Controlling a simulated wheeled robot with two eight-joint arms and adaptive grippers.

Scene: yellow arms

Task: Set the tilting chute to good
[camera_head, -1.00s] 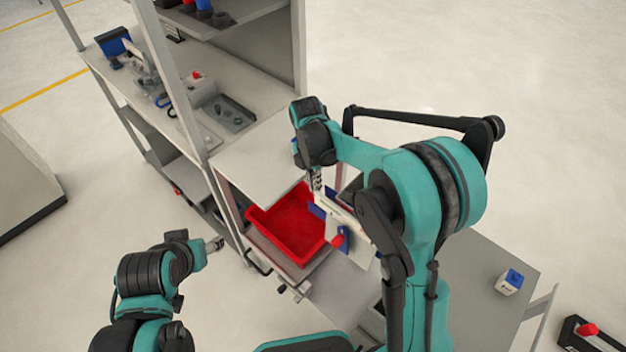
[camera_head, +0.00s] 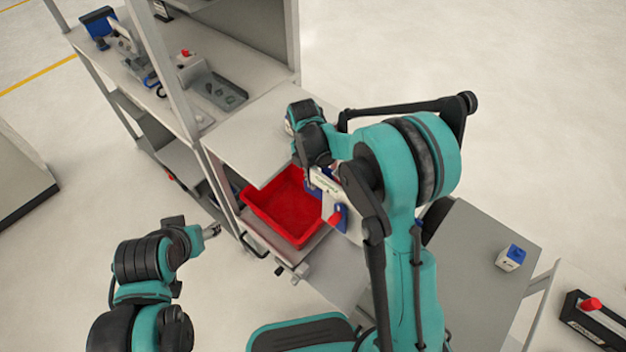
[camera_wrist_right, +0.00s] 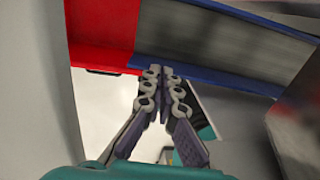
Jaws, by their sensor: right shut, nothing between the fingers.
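The tilting chute shows in the right wrist view as a grey channel with blue side rails (camera_wrist_right: 225,45). In the head view my right arm hides most of it; a white panel (camera_head: 326,183) with small lettering and a red knob (camera_head: 335,217) show beside the wrist. The chute's tilt cannot be told. My right gripper (camera_wrist_right: 158,72) is shut and empty, its fingertips close to the near blue rail; contact cannot be told. In the head view its fingers are hidden. My left gripper (camera_head: 212,231) is off to the left, away from the chute; its jaws are too small to judge.
A red bin (camera_head: 262,212) stands beside the chute, below a pale shelf top (camera_head: 240,150). A workbench with a metal tray (camera_head: 222,92) is behind at left. A small white-and-blue block (camera_head: 511,257) sits on the grey table at right.

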